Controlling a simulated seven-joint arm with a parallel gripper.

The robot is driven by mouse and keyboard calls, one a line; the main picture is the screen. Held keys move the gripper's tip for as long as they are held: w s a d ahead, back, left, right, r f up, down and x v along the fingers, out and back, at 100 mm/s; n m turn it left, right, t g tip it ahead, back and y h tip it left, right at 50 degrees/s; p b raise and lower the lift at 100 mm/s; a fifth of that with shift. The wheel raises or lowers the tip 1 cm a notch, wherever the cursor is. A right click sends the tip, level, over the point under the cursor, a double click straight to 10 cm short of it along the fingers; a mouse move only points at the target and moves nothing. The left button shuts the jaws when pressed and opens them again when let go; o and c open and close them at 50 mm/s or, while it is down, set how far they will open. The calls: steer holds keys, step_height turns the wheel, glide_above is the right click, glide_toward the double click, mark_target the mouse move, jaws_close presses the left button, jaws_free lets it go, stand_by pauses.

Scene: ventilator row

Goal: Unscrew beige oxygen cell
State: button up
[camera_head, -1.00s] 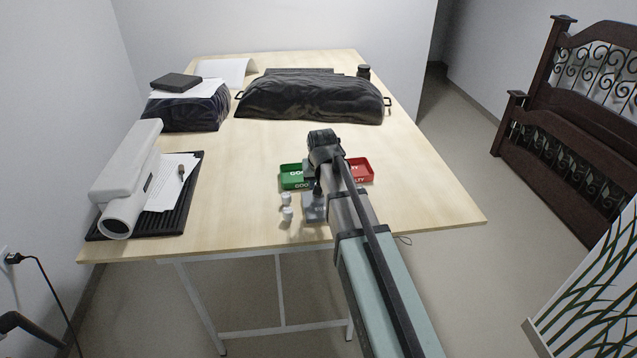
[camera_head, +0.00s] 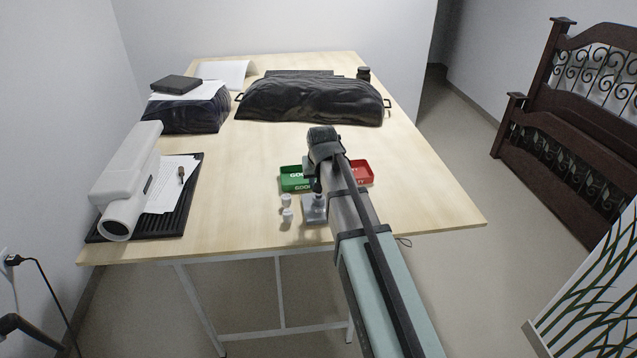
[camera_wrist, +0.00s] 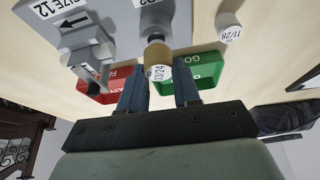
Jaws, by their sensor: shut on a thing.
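In the wrist view, a beige-brown oxygen cell (camera_wrist: 158,52) with a round pale end marked 03/24 stands out from a grey fixture (camera_wrist: 160,18). My gripper (camera_wrist: 160,84) has its two blue fingers on either side of the cell's labelled end and is shut on it. The cell's far end meets the fixture, and whether its thread is still engaged cannot be seen. In the head view, the fixture (camera_head: 314,210) is near the table's front edge, and my arm hides most of the gripper and cell.
A green tray (camera_head: 296,187) and a red tray (camera_head: 370,170) lie just behind the fixture. Two small white cells (camera_head: 287,216) stand to its left.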

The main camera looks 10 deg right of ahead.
steer(key=shift+r, duration=1.05)
